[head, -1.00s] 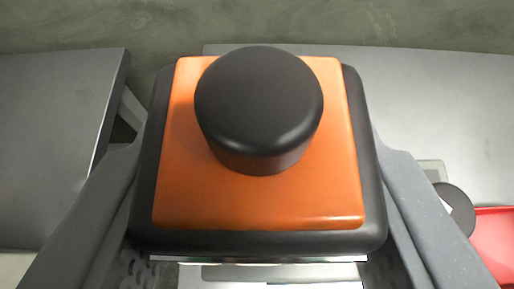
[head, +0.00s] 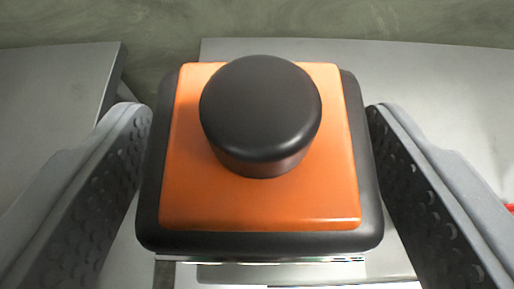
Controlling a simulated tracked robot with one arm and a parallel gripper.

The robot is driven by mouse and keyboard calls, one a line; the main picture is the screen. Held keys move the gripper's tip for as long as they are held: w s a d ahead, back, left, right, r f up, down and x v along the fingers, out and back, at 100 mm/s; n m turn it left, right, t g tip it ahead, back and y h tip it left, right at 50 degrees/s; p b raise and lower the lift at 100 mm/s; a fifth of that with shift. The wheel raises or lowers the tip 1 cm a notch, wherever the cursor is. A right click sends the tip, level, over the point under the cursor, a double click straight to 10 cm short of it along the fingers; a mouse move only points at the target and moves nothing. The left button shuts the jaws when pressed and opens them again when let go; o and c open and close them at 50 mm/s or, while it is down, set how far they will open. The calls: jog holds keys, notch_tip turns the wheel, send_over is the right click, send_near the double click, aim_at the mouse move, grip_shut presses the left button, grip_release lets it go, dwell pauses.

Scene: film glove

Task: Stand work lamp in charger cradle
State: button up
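The work lamp (head: 260,205) fills the middle of the head view, seen from above. It has an orange top face, a black rim and a black round knob (head: 260,105). My gripper (head: 260,112) is open, with one finger on each side of the lamp. The textured inner pads show, and the fingers stand clear of the lamp's sides. A pale flat piece (head: 310,272) shows below the lamp's near edge; I cannot tell whether it is the charger cradle. The lamp hides what lies directly under it.
A grey tabletop (head: 440,90) extends behind and right of the lamp. Another grey surface (head: 50,90) is at the left, with a gap between them. A sliver of something red (head: 510,208) shows at the right edge. Green-grey floor (head: 160,25) lies beyond.

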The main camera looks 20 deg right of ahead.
jog(key=shift+s, duration=0.1)
jog(key=b+v, duration=0.2)
jog(key=v, duration=1.1)
jog(key=shift+s, duration=0.25)
jog(key=shift+a+r, duration=0.1)
jog(key=shift+a, duration=0.05)
jog(key=s+a+r+n+t+y+b, duration=0.1)
jog(key=s+r+b, duration=0.1)
jog(key=r, duration=0.5)
jog(key=s+a+r+n+t+y+b, duration=0.1)
jog(key=a+r+y, duration=0.1)
jog(key=r, duration=0.6)
jog(key=s+d+r+t+b, duration=0.1)
jog(key=s+d+r, duration=0.2)
jog(key=s+r, duration=0.2)
jog(key=s+d+r+n+b, duration=0.1)
jog(key=s+d+r, duration=0.2)
jog(key=r, duration=0.7)
jog(key=shift+s+d+r+n+t+y, duration=0.3)
jog(key=shift+s+t+y, duration=0.1)
jog(key=shift+s, duration=0.6)
jog(key=shift+a+f, duration=0.1)
